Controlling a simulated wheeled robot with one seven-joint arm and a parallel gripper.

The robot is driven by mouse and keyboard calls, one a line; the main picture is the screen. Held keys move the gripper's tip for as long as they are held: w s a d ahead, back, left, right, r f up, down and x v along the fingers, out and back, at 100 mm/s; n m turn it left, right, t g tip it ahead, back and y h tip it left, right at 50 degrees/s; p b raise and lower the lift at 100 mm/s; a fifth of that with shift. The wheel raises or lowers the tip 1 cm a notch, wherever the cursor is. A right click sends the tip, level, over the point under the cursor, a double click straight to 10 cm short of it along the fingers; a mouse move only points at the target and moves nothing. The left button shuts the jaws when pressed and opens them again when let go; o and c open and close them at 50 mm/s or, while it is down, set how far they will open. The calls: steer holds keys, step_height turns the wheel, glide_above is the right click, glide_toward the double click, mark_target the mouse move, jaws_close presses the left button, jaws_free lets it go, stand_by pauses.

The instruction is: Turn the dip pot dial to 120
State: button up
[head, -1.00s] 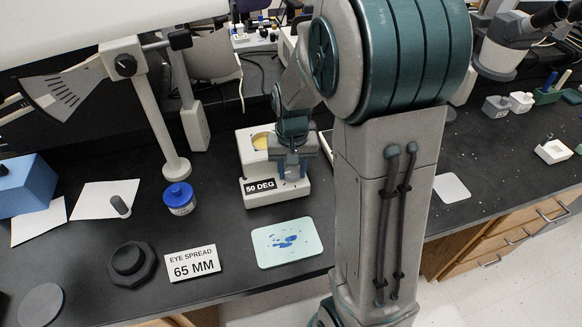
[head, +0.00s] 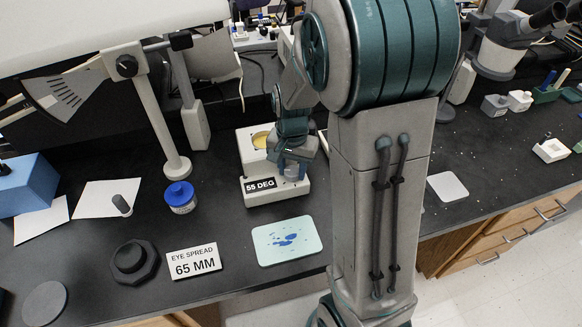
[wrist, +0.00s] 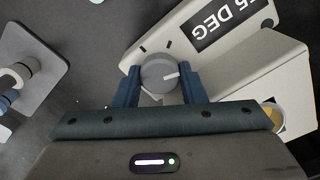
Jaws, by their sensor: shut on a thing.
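The dip pot (head: 276,190) is a white box with a yellow-filled round well (head: 262,140) on top, standing on the black bench. Its front display (head: 261,185) reads 55 DEG. The display shows upside down and partly cut off in the wrist view (wrist: 223,22). The grey round dial (wrist: 159,73) has a white pointer mark and sits between the two blue fingers of my gripper (wrist: 160,85). The fingers are shut on the dial's sides. In the head view my gripper covers the dial.
A pale tray with blue smears (head: 286,240) lies in front of the pot. A blue-lidded jar (head: 180,196), an EYE SPREAD 65 MM sign (head: 193,262) and a black octagonal knob (head: 133,261) stand to the left. A microscope (head: 508,45) is at the far right.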

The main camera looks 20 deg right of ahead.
mark_target(292, 170)
steer(key=o, duration=0.7)
steer(key=shift+r, duration=0.2)
step_height(292, 170, up, 8)
steer(key=p, duration=0.6)
steer(key=shift+f, duration=0.15)
